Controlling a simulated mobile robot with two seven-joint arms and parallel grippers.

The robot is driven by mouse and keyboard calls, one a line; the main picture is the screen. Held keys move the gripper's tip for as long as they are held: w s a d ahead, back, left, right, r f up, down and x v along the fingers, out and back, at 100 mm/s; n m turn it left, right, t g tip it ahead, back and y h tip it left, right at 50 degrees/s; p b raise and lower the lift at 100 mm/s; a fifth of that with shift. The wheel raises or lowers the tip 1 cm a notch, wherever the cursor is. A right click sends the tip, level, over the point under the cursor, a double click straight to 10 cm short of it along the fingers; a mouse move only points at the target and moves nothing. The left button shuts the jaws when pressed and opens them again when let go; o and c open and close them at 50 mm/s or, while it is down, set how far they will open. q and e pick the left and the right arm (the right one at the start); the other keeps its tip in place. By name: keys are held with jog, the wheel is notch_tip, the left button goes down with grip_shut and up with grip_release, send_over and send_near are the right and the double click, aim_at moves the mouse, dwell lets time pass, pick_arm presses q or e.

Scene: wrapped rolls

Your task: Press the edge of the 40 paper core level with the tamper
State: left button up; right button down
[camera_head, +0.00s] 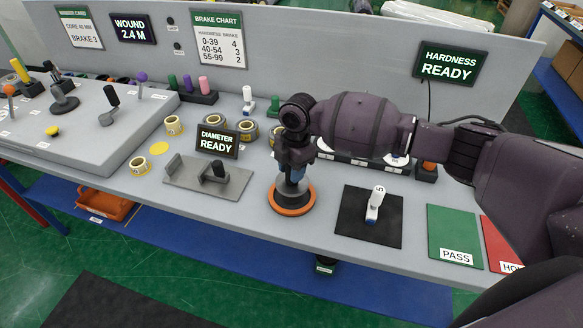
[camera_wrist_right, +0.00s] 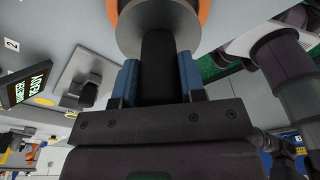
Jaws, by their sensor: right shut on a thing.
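My right gripper (camera_head: 291,172) is shut on the black upright handle of the tamper (camera_wrist_right: 157,65), with its blue fingers on both sides of the handle. The tamper's grey disc (camera_wrist_right: 158,25) shows beyond the fingers. In the head view the tamper stands over an orange ring (camera_head: 291,210) near the table's front edge. The arm and disc hide what lies inside or under the ring, and I cannot tell whether the disc touches it. No roll can be read as the 40 paper core. My left gripper is not in view.
Left of the ring is a grey gauge plate (camera_head: 230,190) with a "DIAMETER READY" display (camera_head: 217,142). Small rolls (camera_head: 139,165) stand around it. On the right are a black mat (camera_head: 352,217) with a white-handled tool (camera_head: 375,203), and a green PASS pad (camera_head: 452,228).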

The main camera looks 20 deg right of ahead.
jog(key=shift+f, duration=0.3)
jog(key=shift+f, duration=0.35)
dwell(0.6)
jog(key=shift+f, duration=0.1)
dwell(0.6)
jog(key=shift+r+p, duration=0.55)
jog(key=shift+r, duration=0.35)
notch_tip(320, 180, up, 2)
jog(key=shift+r+p, duration=0.1)
jog(key=shift+p, duration=0.9)
jog(key=shift+r+p, duration=0.9)
jog(key=shift+p, duration=0.2)
jog(key=shift+r, duration=1.15)
